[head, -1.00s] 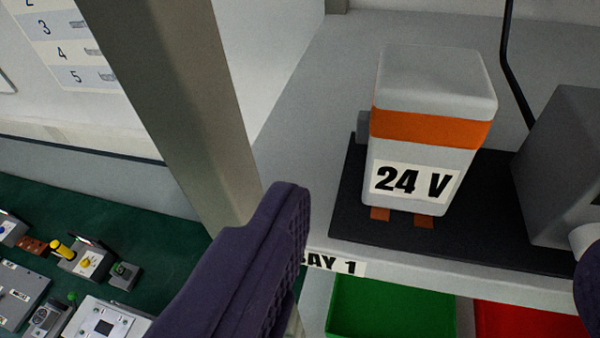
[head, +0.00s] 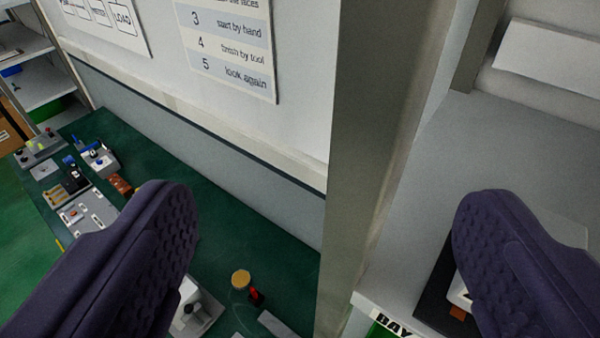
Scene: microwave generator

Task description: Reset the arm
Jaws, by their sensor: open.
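My gripper (head: 325,225) is open and empty, with its two dark purple fingers spread wide at the left and right of the head view. The left finger is in front of the green bench. The right finger is in front of the shelf bay and hides most of the white 24 V block (head: 567,231), of which only a pale edge shows. The block stands on a dark pad (head: 437,300) on the shelf. Nothing is between the fingers except the background.
A grey upright post (head: 370,150) stands between the green bench (head: 255,225) and the shelf (head: 410,240). Several small devices sit on the bench, with a yellow-topped round part (head: 241,279) near the post. A wall sign (head: 228,45) hangs behind. A shelving unit (head: 45,75) is far left.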

